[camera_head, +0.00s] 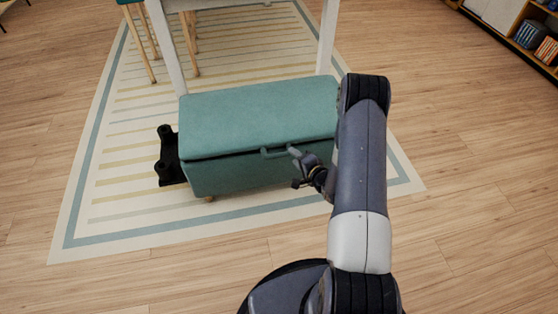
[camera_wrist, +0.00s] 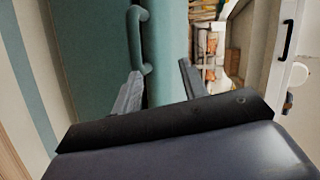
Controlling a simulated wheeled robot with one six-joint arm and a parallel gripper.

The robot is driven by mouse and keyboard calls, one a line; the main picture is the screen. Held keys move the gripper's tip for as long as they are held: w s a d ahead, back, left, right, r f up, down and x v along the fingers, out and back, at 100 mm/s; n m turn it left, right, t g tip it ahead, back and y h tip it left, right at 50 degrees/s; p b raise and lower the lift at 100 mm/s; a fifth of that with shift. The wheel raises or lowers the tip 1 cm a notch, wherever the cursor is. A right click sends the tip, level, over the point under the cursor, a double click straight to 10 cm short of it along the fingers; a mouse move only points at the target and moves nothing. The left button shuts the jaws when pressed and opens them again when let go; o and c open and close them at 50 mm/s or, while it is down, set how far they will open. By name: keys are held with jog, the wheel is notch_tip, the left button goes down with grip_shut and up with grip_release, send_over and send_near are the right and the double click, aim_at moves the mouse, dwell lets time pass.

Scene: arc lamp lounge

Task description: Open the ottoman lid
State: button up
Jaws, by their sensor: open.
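The ottoman (camera_head: 215,180) is a teal upholstered box standing on the rug. Its lid (camera_head: 250,110) lies over the box, with a dark seam along the front. A teal bar handle (camera_head: 275,152) sticks out at the middle of the front edge. My gripper (camera_head: 297,168) is at the ottoman's front, beside the right end of the handle. In the wrist view, my gripper (camera_wrist: 161,76) has its two fingers apart with nothing between the tips. The handle (camera_wrist: 138,40) lies just beyond the left finger; I cannot tell whether they touch. My arm hides the ottoman's right end.
A white-legged table (camera_head: 326,35) stands close behind the ottoman. A black object (camera_head: 168,158) is against its left side. A striped rug (camera_head: 120,215) lies underneath. A teal stool (camera_head: 137,30) is behind left, and a shelf with books (camera_head: 530,35) is far right. The wood floor around is clear.

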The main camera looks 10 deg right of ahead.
jog(key=m+t+y+b, duration=0.1)
jog(key=m+b, duration=0.1)
send_near(280, 157)
jog(key=b+x, duration=0.2)
jog(key=x, duration=0.9)
jog(key=shift+w+a, duration=0.1)
jog(key=shift+w, duration=0.05)
jog(key=shift+f, duration=0.1)
grip_shut()
